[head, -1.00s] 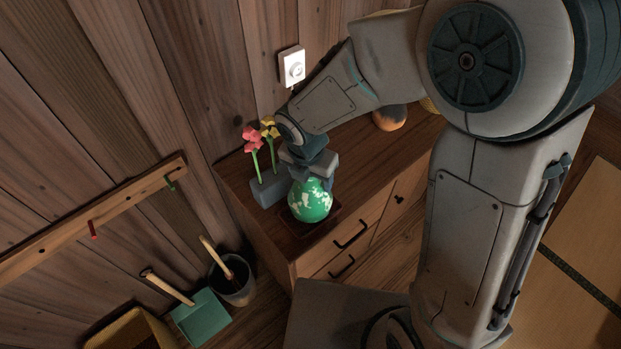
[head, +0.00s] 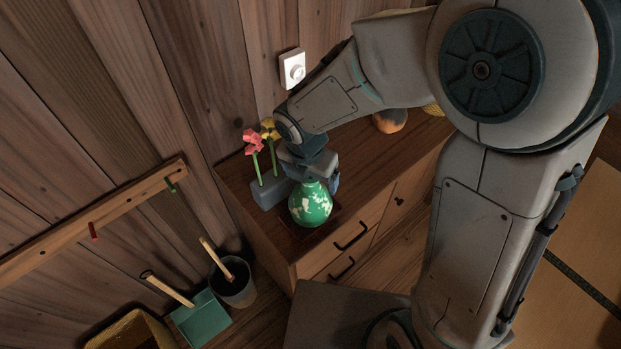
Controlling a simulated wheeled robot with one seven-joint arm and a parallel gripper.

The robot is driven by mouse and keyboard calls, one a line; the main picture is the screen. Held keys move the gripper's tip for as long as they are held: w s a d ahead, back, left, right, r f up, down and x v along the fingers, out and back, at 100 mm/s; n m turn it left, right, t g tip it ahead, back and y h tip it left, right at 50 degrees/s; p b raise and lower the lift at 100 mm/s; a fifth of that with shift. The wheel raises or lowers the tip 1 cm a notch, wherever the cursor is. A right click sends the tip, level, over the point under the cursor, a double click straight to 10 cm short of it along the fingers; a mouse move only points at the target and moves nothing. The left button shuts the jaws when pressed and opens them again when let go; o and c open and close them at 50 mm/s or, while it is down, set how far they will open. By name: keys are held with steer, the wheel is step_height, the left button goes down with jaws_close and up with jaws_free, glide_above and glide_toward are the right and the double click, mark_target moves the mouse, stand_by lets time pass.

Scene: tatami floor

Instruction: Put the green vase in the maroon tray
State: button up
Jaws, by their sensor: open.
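The green vase (head: 310,205), with pale patches, stands upright over the maroon tray (head: 301,232) on top of the wooden cabinet. It appears to rest in the tray, though the vase hides most of the tray. My gripper (head: 312,178) is open at the vase's neck, just behind and above its body. One finger shows at the right of the neck. The gap between the fingers and the neck is too small to judge.
A grey-blue block holder (head: 268,194) with a red and a yellow flower stands close left of the vase. A round orange-and-dark object (head: 390,121) sits farther right on the cabinet. The wooden wall with a white switch (head: 292,68) is behind.

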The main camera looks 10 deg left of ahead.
step_height(320, 180, up, 9)
steer(key=s, duration=0.1)
steer(key=s+d+r+m, duration=0.2)
steer(key=d+m, duration=0.5)
steer(key=m, duration=0.4)
steer(key=s+d+r+m+t, duration=0.1)
steer(key=s+d+m, duration=0.1)
steer(key=d+m, duration=0.6)
steer(key=s+d+r+m, duration=0.2)
steer(key=d+m, duration=0.5)
steer(key=m, duration=0.6)
steer(key=shift+s+d+r+m+y+p, duration=0.25)
steer(key=shift+d+r+m+y+p, duration=0.05)
steer(key=shift+p, duration=0.15)
